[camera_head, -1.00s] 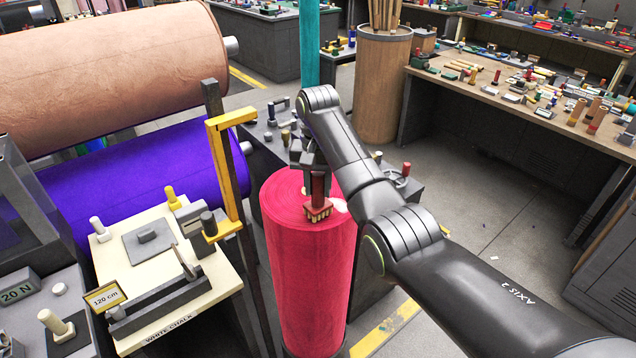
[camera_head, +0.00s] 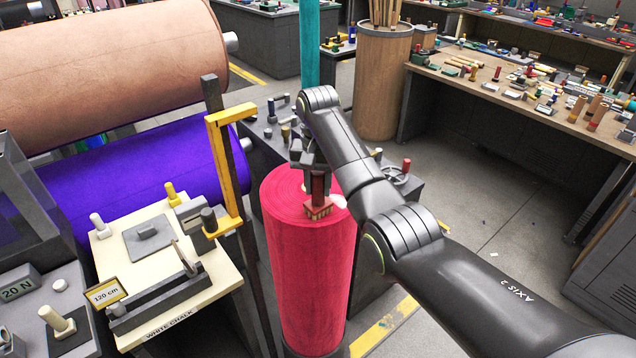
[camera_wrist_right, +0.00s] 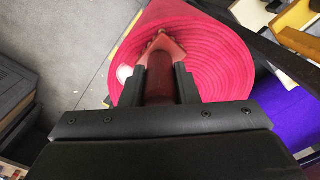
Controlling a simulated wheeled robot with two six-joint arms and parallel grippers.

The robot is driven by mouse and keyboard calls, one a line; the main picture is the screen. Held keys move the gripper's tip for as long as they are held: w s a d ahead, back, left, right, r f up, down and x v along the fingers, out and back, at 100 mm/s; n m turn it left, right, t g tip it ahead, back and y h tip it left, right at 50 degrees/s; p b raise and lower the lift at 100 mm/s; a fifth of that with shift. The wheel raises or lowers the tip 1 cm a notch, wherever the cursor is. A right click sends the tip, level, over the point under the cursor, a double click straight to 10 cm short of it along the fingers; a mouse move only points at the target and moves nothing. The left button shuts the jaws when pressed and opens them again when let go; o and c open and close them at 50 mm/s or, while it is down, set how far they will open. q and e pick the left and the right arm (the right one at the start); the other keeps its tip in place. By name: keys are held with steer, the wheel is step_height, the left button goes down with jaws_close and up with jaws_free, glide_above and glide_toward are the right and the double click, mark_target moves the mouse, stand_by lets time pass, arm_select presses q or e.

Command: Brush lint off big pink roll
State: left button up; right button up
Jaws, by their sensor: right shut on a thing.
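The big pink roll (camera_head: 308,275) stands upright in the middle of the head view, its spiral top end facing up. My right gripper (camera_head: 318,172) is over that top end and shut on the dark red handle of a brush (camera_head: 318,207). The brush's bristles point down at the roll's top, near its front edge; they look to be touching it. A pale tuft of lint (camera_head: 339,201) lies beside the brush at the roll's right rim. In the right wrist view the brush handle (camera_wrist_right: 160,80) sits between both fingers, with the roll's spiral end (camera_wrist_right: 215,60) beyond. My left gripper is not in view.
A yellow bracket on a dark post (camera_head: 228,170) stands close left of the roll. A cream board with tools (camera_head: 160,265) is at the left front. Purple (camera_head: 140,185) and peach (camera_head: 110,70) rolls lie behind. Open floor (camera_head: 490,205) is at the right.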

steer(key=shift+w+d+r, duration=0.1)
steer(key=shift+w+d, duration=0.45)
steer(key=shift+d, duration=0.2)
steer(key=shift+w+d+r, duration=0.1)
steer(key=shift+w+d, duration=0.4)
steer(key=shift+d, duration=0.25)
steer(key=shift+w+d, duration=0.1)
steer(key=shift+w+d+f, duration=0.1)
steer(key=shift+w+d, duration=0.5)
steer(key=shift+d, duration=0.2)
steer(key=shift+w+d+f+b, duration=0.1)
steer(key=shift+w+d+b, duration=0.45)
steer(key=shift+d, duration=0.2)
steer(key=shift+s+a+p, duration=0.25)
steer(key=shift+a+p, duration=0.1)
steer(key=shift+p, duration=0.05)
steer(key=shift+s+a+f, duration=0.1)
steer(key=shift+s+a, duration=0.05)
